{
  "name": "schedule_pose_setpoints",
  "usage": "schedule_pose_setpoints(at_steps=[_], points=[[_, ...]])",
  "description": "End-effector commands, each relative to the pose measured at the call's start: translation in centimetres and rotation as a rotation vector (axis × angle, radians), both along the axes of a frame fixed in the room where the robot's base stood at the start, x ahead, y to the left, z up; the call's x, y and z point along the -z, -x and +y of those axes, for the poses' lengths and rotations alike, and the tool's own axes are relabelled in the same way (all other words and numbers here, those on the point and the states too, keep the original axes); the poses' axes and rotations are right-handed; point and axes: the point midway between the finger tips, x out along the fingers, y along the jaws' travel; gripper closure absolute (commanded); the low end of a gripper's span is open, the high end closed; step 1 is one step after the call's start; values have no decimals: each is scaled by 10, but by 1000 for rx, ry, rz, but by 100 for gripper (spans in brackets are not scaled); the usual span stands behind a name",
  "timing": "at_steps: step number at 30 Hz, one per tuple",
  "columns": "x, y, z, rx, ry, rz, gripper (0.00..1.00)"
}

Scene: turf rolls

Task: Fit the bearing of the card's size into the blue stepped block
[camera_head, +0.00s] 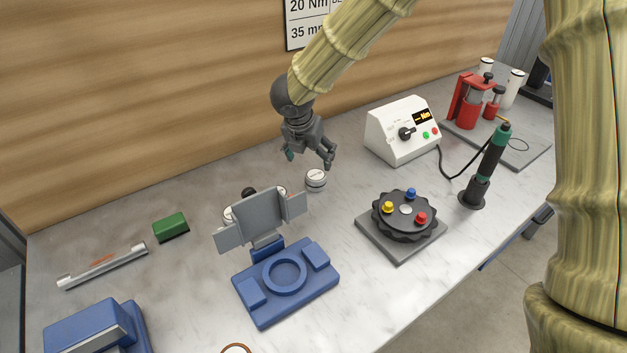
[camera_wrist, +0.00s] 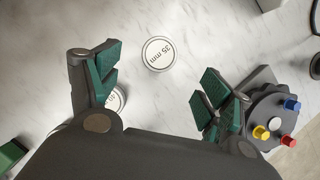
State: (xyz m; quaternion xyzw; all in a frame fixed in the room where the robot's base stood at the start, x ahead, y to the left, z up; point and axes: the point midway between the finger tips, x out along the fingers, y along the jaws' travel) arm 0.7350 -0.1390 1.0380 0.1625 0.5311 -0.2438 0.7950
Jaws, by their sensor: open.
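The card (camera_head: 305,22) on the wall is partly cut off; it reads 20 Nm and 35 mm. A round, white-topped bearing (camera_head: 316,181) stands on the bench just below my gripper (camera_head: 308,160). In the wrist view this bearing (camera_wrist: 160,54) reads 35 mm and lies ahead of the gap between my open, empty green-padded fingers (camera_wrist: 155,90). A second bearing (camera_wrist: 116,100) is partly hidden by the left finger. More bearings (camera_head: 229,215) show partly behind a grey plate. The blue stepped block (camera_head: 262,309) has an empty-looking round ring seat, nearer the front edge.
The grey winged plate (camera_head: 260,215) stands upright behind the blue block. A black turntable with coloured knobs (camera_head: 405,214), a white control box (camera_head: 403,130), a green-black driver (camera_head: 487,165) and a red press (camera_head: 468,100) stand right. A green block (camera_head: 171,226) lies left.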

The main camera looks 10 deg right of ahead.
Motion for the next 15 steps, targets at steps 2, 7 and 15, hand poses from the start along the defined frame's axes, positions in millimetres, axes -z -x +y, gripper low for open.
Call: schedule_pose_setpoints(at_steps=[2,7,15], points=[[10,-3,-4,2,1,3,21],[28,-9,-8,2,0,2,21],[39,-13,-8,0,-1,1,21]])
